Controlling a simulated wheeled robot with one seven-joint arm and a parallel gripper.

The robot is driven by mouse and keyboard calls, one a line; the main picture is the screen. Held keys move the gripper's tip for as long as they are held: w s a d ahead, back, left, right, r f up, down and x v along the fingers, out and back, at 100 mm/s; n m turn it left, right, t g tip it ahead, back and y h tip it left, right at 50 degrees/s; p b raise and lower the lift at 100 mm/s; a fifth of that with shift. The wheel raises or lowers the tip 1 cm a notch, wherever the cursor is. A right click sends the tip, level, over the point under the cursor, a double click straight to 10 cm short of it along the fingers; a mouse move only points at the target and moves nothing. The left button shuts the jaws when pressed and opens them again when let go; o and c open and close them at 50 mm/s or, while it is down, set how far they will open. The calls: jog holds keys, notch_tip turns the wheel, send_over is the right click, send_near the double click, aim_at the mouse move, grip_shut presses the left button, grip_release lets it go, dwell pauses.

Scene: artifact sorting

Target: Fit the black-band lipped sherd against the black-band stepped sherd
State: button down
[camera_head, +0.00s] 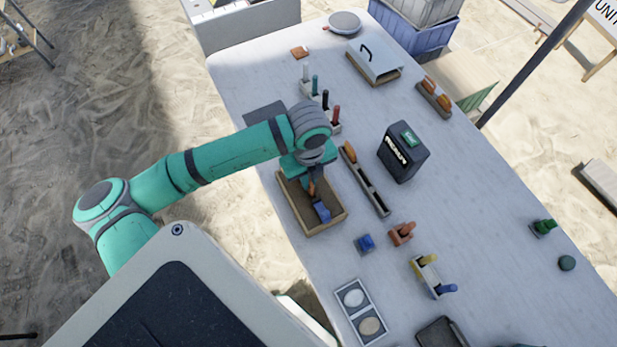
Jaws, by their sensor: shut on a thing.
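My gripper (313,184) points down over an open wooden tray (334,223). It is shut on a small orange-brown piece (311,189), which shows only in part between the fingers. A blue piece (321,211) lies just below it in the tray; I cannot tell if they touch. Orange-brown pieces, perhaps sherds, also show in a long narrow rack (376,199), at its far end (349,153), and in a holder (445,108) farther back right (430,84). The black bands, lip and step are too small to make out, so I cannot tell which piece is which sherd.
A black box (404,158) with a green top stands right of the long rack. A holder with several coloured pegs (315,90) stands behind my gripper. A blue block (365,243), a reddish-brown item (402,234) and a two-dish tray (361,312) are nearer. The table's right side has free room.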

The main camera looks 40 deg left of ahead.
jog(key=shift+f, duration=1.15)
jog(key=c, duration=1.8)
grip_release()
jog(key=shift+r, duration=0.1)
notch_tip(320, 180, up, 11)
jog(key=shift+f, duration=0.2)
